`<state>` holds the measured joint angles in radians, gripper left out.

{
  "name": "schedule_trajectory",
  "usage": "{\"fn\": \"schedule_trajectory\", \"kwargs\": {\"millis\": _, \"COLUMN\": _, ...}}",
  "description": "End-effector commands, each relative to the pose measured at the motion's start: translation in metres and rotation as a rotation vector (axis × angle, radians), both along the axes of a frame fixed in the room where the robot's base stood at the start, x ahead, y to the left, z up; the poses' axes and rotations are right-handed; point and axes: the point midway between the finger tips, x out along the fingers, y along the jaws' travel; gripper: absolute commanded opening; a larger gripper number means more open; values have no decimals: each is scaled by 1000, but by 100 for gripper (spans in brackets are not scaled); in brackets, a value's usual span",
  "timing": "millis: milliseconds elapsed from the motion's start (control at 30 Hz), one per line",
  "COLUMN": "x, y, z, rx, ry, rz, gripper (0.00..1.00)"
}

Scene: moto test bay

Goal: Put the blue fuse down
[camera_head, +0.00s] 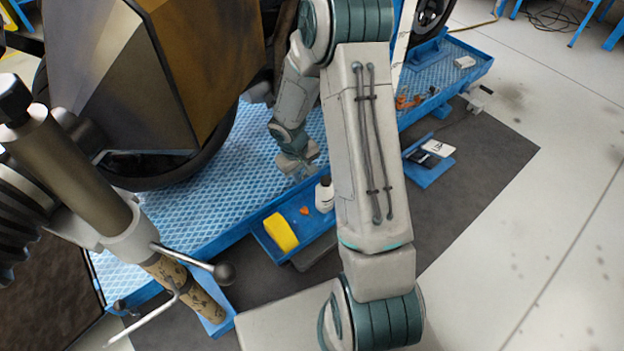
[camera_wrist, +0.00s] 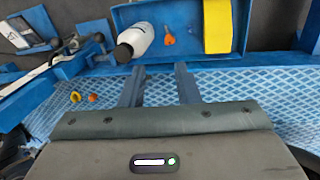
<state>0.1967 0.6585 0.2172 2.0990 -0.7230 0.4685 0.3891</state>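I cannot make out a blue fuse in either view; a small blue thing would be hard to tell from the blue platform and tray. My gripper (camera_wrist: 160,72) has its two fingers apart in the wrist view, with only blue diamond-pattern surface visible between them. In the head view my gripper (camera_head: 300,170) hangs over the blue platform (camera_head: 215,195), close to the side tray. Its fingertips are small and unclear there.
The blue side tray (camera_wrist: 124,14) holds a white bottle (camera_wrist: 136,40), an orange piece (camera_wrist: 169,36) and a yellow block (camera_wrist: 218,26). Small orange and yellow pieces (camera_wrist: 92,97) lie on the platform. A second blue tray (camera_head: 428,176) is at right. The motorcycle (camera_head: 190,70) stands on the platform.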

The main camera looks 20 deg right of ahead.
Motion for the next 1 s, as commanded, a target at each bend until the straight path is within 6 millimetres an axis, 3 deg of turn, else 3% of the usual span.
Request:
{"fn": "schedule_trajectory", "kwargs": {"millis": 33, "x": -4, "y": -2, "z": 24, "rx": -19, "ry": -12, "rz": -14, "gripper": 29}}
{"fn": "schedule_trajectory", "kwargs": {"millis": 200, "x": -30, "y": -4, "z": 86, "rx": -49, "ry": -29, "rz": -65, "gripper": 29}}
{"fn": "schedule_trajectory", "kwargs": {"millis": 500, "x": -96, "y": 7, "z": 174, "rx": -17, "ry": -57, "rz": -159, "gripper": 29}}
{"fn": "schedule_trajectory", "kwargs": {"millis": 733, "x": -155, "y": 26, "z": 218, "rx": 80, "ry": -79, "rz": -207, "gripper": 29}}
{"fn": "schedule_trajectory", "kwargs": {"millis": 1000, "x": -196, "y": 44, "z": 237, "rx": 179, "ry": -90, "rz": -221, "gripper": 29}}
